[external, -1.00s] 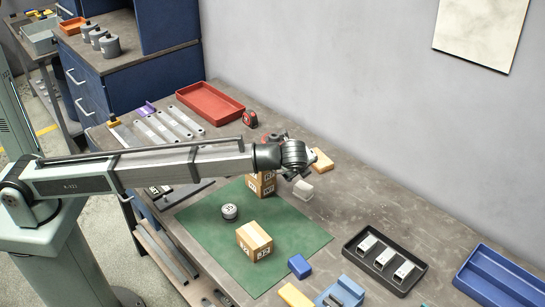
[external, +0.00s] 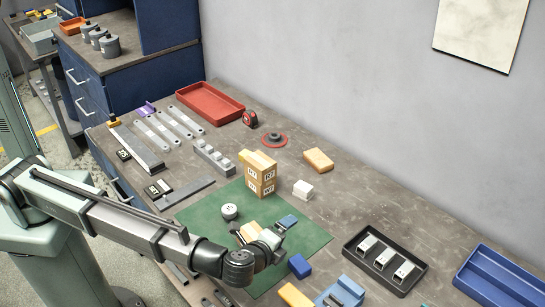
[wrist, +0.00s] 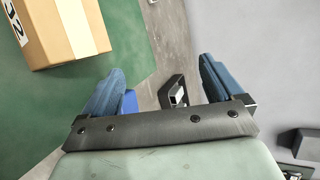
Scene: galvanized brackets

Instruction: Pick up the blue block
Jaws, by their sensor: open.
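The blue block (external: 299,265) lies by the right edge of the green mat (external: 305,238), near the front of the bench. In the wrist view a bit of the blue block (wrist: 130,103) shows beside the left finger, which hides the rest. My gripper (external: 280,230) is over the front right part of the mat, up and to the left of the block in the external view. In the wrist view my gripper (wrist: 160,80) has its two blue fingers spread, with nothing held between them.
A cardboard box (wrist: 70,30) stands close by on the mat, partly behind my gripper. A yellow block (external: 295,296), a blue fixture (external: 345,290) and a black tray (external: 385,260) lie nearby.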

